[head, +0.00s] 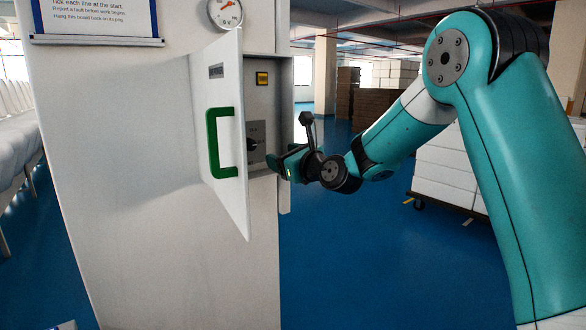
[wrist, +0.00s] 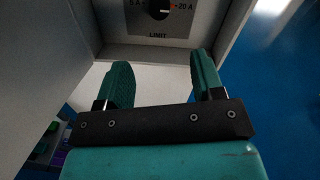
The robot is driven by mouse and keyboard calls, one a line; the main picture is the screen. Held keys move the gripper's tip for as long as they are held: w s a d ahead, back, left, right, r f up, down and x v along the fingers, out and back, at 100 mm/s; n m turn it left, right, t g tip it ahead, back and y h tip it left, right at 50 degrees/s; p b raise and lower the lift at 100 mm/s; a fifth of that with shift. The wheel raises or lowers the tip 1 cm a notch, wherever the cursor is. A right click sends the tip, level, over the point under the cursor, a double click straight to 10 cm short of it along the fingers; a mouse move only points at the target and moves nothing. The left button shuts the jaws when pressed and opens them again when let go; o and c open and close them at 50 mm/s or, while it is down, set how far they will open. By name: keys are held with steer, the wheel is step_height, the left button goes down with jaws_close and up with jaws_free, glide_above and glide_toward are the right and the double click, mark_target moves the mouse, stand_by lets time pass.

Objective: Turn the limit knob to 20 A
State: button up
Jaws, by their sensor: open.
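The limit knob (wrist: 158,9) is black and round, on a grey plate marked LIMIT, 5 A at left and 20 A at right. A pale mark on the knob lies toward its right side; its exact setting is hard to tell because the top edge cuts the view. In the head view the knob (head: 252,145) sits low inside the open white cabinet. My gripper (head: 287,163) is at the cabinet opening, right of the knob. In the wrist view my gripper (wrist: 162,72) has its two green fingers apart, empty, short of the knob.
The cabinet door (head: 222,205) with a green handle (head: 214,150) stands open toward the left. A yellow-framed item (head: 262,79) is above the knob. A gauge (head: 226,12) and notice board (head: 97,18) are on the white housing.

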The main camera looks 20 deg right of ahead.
steer(key=shift+v, duration=1.7)
steer(key=s+d+f+n+g+h, duration=0.1)
steer(key=s+f+n+g+h, duration=0.1)
steer(key=s+f+n+g, duration=0.55)
steer(key=s+d+f+n+g+h, duration=0.15)
steer(key=s+f+n, duration=0.25)
steer(key=s+n, duration=0.75)
steer(key=s+d+f+n+g+h, duration=0.1)
steer(key=s+f+n+g+h, duration=0.1)
steer(key=s+f+n+g, duration=0.6)
steer(key=s+a+r+n+y, duration=0.4)
steer(key=s+a+r+n, duration=0.5)
steer(key=s+a, duration=0.3)
steer(key=a+r, duration=0.1)
steer(key=a, duration=0.2)
steer(key=shift+r+n, duration=0.25)
steer(key=shift+n, duration=0.15)
steer(key=shift+w+y, duration=0.1)
steer(key=shift+y, duration=0.15)
